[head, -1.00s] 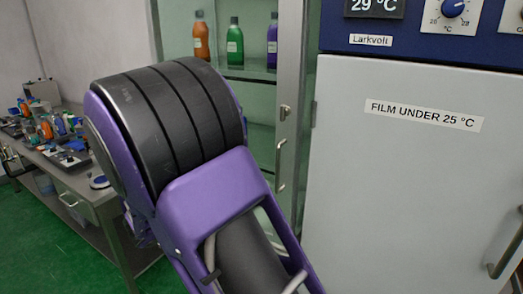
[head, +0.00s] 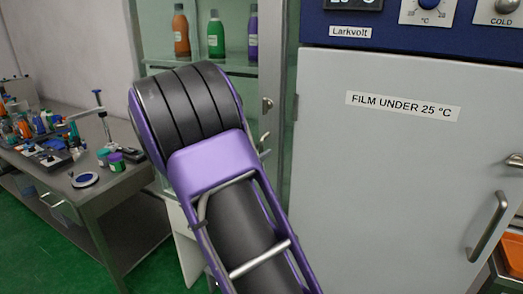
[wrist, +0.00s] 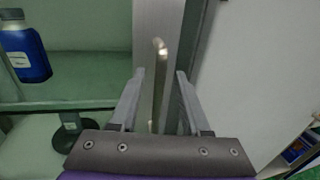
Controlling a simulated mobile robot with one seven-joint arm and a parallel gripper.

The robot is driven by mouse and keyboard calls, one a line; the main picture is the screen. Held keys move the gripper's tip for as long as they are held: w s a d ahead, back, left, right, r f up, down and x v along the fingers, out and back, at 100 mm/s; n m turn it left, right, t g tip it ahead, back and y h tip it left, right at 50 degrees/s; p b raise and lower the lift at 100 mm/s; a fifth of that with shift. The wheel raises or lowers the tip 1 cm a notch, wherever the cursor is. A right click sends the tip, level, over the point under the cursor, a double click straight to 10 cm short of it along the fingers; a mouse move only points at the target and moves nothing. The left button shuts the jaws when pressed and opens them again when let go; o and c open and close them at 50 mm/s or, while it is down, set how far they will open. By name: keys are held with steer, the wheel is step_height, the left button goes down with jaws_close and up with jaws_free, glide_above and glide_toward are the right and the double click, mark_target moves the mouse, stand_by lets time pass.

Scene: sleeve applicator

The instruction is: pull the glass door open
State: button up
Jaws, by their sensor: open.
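The glass door (head: 279,98) has a metal frame and belongs to the green-tinted cabinet beside the pale unit. It looks shut, but my arm covers much of it. Its upright bar handle (head: 264,146) shows just right of my arm in the head view. In the wrist view the handle (wrist: 158,82) stands between the two fingers of my gripper (wrist: 160,76), with space on both sides. My gripper is open and holds nothing. In the head view my gripper is hidden behind my arm.
Bottles (head: 215,36) stand on a shelf behind the glass, and a blue bottle (wrist: 24,52) shows in the wrist view. The pale unit (head: 390,190), with its own handle (head: 487,226), fills the right. A cluttered workbench (head: 95,190) stands left over green floor.

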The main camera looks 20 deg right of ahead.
steer(key=shift+x, duration=0.95)
steer(key=shift+c, duration=0.4)
jaws_close()
stand_by(0.4)
